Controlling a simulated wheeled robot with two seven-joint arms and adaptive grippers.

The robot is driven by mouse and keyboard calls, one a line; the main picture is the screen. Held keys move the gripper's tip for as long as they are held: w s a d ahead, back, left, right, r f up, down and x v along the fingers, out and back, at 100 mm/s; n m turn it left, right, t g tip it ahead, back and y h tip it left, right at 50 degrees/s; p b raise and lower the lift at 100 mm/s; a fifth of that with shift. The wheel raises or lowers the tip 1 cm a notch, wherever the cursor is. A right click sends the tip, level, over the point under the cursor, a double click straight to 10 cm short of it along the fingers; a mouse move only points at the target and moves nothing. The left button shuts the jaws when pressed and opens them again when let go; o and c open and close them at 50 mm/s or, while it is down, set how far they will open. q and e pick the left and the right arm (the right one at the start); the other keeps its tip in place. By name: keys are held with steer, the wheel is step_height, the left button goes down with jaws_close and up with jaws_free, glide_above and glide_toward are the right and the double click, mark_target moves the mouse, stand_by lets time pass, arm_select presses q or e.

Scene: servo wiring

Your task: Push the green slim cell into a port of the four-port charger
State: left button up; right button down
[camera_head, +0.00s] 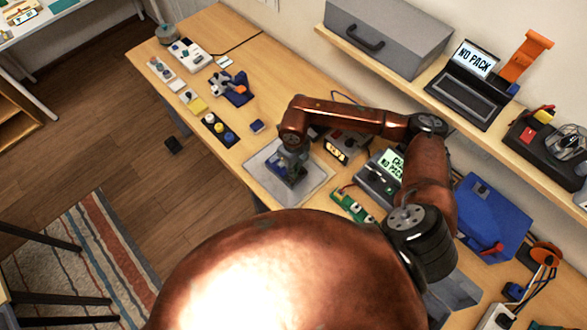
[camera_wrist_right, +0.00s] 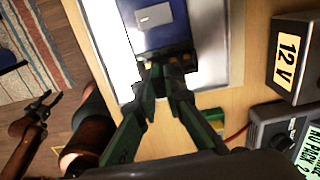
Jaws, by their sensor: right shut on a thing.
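My right gripper (camera_head: 291,158) points down over a blue block (camera_head: 279,172) on the grey mat (camera_head: 312,184). In the right wrist view its dark green fingers (camera_wrist_right: 160,78) come together at the near dark edge of the same blue block (camera_wrist_right: 167,24), which has a pale label. The block looks like the four-port charger, but its ports cannot be made out. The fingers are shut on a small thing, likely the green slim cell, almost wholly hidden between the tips. I cannot tell whether it is in a port. My left gripper (camera_wrist_right: 45,105) shows small in the right wrist view, away from the table.
A 12 V box (camera_wrist_right: 294,57) and a grey tester (camera_head: 376,180) stand right of the mat. A green board (camera_head: 351,205) lies near the tester. Several small parts, including a blue fixture (camera_head: 238,90), lie to the left. A shelf (camera_head: 487,123) runs along the wall.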

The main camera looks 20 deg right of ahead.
steer(key=shift+f+b, duration=1)
steer(key=shift+f, duration=0.15)
steer(key=c, duration=1.9)
jaws_free()
steer(key=shift+c, duration=0.2)
steer(key=shift+r, duration=0.15)
step_height(320, 180, up, 12)
steer(key=shift+f, duration=0.1)
